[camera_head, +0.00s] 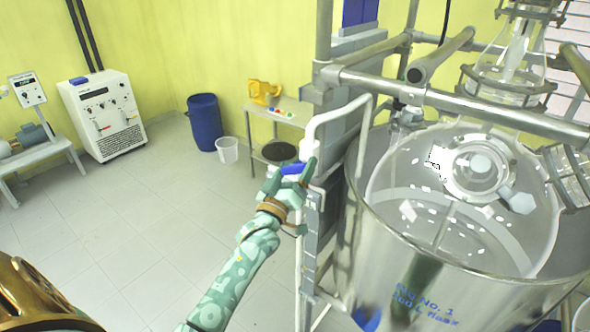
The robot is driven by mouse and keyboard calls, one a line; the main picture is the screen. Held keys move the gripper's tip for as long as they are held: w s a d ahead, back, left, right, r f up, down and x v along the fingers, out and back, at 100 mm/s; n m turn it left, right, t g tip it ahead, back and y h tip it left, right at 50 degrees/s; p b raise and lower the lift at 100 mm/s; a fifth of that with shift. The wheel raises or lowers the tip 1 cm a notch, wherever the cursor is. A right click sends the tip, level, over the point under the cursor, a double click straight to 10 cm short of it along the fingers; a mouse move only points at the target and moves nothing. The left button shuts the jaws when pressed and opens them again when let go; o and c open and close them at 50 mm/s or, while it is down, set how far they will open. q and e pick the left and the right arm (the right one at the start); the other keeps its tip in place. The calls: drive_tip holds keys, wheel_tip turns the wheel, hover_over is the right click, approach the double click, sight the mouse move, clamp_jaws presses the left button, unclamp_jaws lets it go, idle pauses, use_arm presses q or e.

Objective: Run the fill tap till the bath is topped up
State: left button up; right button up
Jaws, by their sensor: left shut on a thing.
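The bath is a large shiny steel vessel (440,290) at the right, with blue lettering on its front. A round glass reactor (400,185) sits inside it. The fill tap is a white pipe (338,114) that rises at the bath's left side and bends over toward its rim. Its blue lever (293,169) is at the left of the pipe. My left gripper (291,180) is shut on the blue lever, and its fingers partly hide it. I cannot make out the water level in the bath. My right gripper is not in view.
Metal frame bars (460,100) cross above the bath. Behind my gripper stand a small table (276,112), a blue barrel (204,122) and a white bucket (228,150). A white cabinet unit (102,115) stands by the far wall. The tiled floor at the left is clear.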

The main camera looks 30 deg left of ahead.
use_arm(q)
drive_tip(key=shift+m, duration=0.3)
drive_tip(key=m+h+b, duration=0.1)
drive_tip(key=m, duration=0.2)
drive_tip(key=shift+f+t+h, duration=0.1)
drive_tip(key=shift+t+h, duration=0.2)
drive_tip(key=shift+h, duration=0.1)
drive_tip(key=shift+m+h, duration=1.2)
drive_tip(key=shift+m, duration=1.2)
drive_tip(key=o, duration=1)
drive_tip(key=shift+b, duration=0.3)
